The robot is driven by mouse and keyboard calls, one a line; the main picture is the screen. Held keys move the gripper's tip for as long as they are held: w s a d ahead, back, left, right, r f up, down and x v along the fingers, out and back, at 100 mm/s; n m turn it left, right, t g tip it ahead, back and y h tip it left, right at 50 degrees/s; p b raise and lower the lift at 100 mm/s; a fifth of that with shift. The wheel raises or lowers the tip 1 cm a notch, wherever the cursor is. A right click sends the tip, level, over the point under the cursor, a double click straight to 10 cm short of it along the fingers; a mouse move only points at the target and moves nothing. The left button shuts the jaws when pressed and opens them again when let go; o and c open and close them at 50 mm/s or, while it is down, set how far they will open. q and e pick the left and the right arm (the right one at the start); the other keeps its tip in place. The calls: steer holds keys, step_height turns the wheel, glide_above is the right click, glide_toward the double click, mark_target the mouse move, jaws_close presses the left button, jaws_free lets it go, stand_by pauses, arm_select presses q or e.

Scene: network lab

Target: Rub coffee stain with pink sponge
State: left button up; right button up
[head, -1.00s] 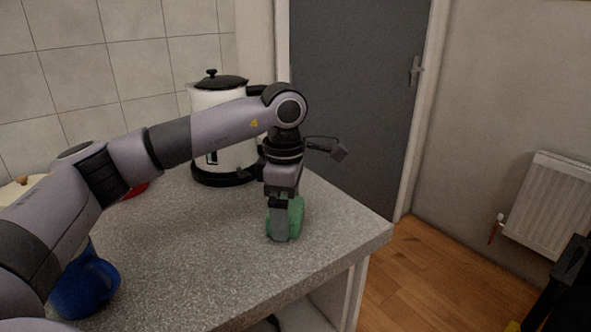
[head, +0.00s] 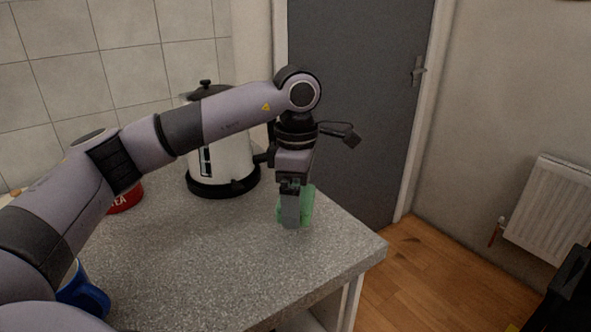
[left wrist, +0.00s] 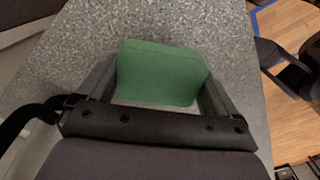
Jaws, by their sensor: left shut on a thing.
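My left gripper (head: 292,214) is shut on a green sponge (head: 309,206) above or on the grey speckled worktop (head: 220,270), near its right end. In the left wrist view the sponge (left wrist: 160,73) sits between the two fingers, one on each side. I cannot tell whether its underside touches the worktop. The held sponge looks green, not pink, and I see no pink sponge. I see no coffee stain on the visible worktop; the arm, gripper and sponge hide parts of it.
A white and black kettle (head: 233,160) stands behind the arm. A red TEA canister (head: 126,200) and a blue mug (head: 84,300) are partly hidden at the left. The worktop's right edge drops to a wooden floor (head: 415,275). The worktop's front middle is clear.

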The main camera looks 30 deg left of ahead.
arm_select(q)
steer(key=shift+r+p, duration=0.9)
steer(key=shift+r, duration=0.7)
